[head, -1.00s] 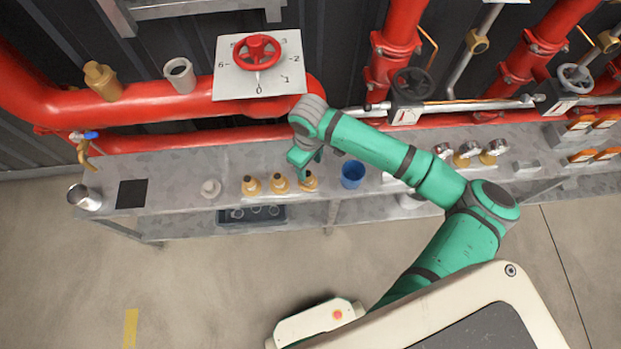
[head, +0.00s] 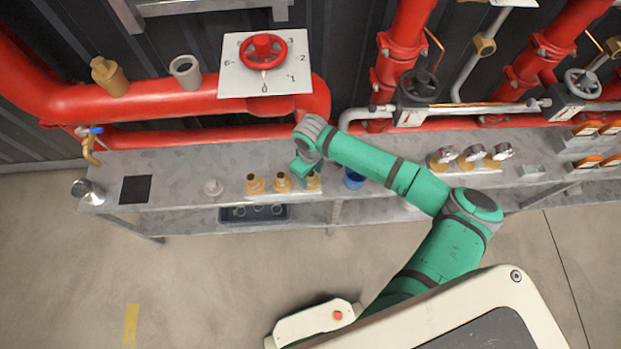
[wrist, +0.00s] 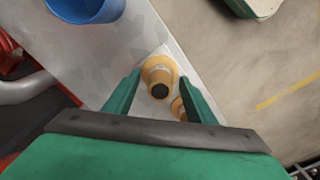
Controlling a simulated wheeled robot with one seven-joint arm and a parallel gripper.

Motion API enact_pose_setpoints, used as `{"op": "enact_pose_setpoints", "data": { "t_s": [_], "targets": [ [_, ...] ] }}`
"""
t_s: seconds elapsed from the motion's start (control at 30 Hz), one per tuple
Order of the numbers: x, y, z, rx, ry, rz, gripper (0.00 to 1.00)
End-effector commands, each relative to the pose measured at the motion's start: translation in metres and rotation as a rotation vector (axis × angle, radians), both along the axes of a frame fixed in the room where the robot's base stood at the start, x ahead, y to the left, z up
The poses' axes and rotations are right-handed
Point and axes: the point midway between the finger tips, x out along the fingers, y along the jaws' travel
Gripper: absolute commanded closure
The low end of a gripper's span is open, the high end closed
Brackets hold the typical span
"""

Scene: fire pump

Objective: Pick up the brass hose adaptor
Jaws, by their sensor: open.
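Three brass hose adaptors stand upright in a row on the grey bench: the left one (head: 255,184), the middle one (head: 282,182) and the right one (head: 314,182), partly hidden by my gripper (head: 306,170). In the wrist view my gripper (wrist: 159,80) is open, with its two green fingers spread. One brass adaptor (wrist: 159,77) shows between the fingertips, its dark round opening facing the camera. I cannot tell whether the fingers reach down around it. Another adaptor (wrist: 178,108) is partly hidden behind the right finger.
A blue cup (head: 354,180) stands right of the row, partly covered by my arm; it also shows in the wrist view (wrist: 85,6). A pale round fitting (head: 213,187) stands to the left. Red pipes (head: 150,98) and a valve wheel (head: 263,50) are behind the bench.

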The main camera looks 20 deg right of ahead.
Motion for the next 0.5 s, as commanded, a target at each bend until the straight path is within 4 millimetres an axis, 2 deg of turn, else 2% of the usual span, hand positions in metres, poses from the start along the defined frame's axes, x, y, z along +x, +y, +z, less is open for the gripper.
{"op": "enact_pose_setpoints", "data": {
  "t_s": [0.1,0.33,0.37,0.5],
  "targets": [
    [0.0000,0.0000,-0.0077,-0.001,0.000,0.000,0.50],
    [0.0002,0.0001,-0.0087,0.000,-0.001,0.000,0.50],
    [0.0001,0.0002,-0.0087,0.000,-0.001,0.000,0.54],
    [0.0001,0.0001,-0.0086,0.000,-0.001,0.000,0.88]
  ]
}}
